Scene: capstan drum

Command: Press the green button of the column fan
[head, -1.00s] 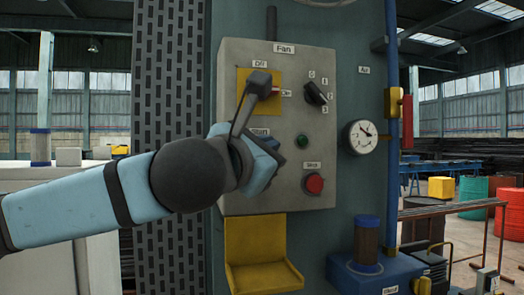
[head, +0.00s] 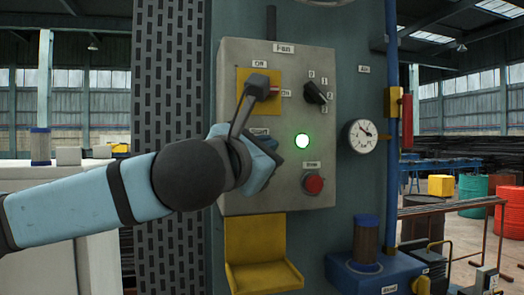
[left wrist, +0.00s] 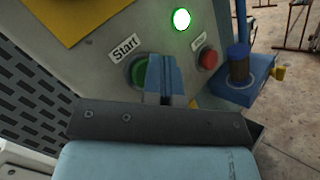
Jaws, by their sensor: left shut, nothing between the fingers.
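The fan's control box (head: 302,225) is a grey panel on the column. In the left wrist view, the green button (left wrist: 137,74) sits under the Start label (left wrist: 124,48). My left gripper (left wrist: 164,66) is shut and empty, with its fingertips at the button, covering its right part; they appear to be against it. In the head view my left gripper (head: 268,152) is in front of the panel just below the Start label and hides the button. A round lamp (head: 302,141) to the right glows bright green; it also shows lit in the left wrist view (left wrist: 181,18). My right gripper is not in view.
A red button (head: 314,184) is below the lamp. A black selector knob (head: 315,93) is at the upper right of the panel. A lever switch on a yellow plate (head: 244,85) is above my gripper. A gauge (head: 361,135) and blue pipe (head: 392,65) stand to the right.

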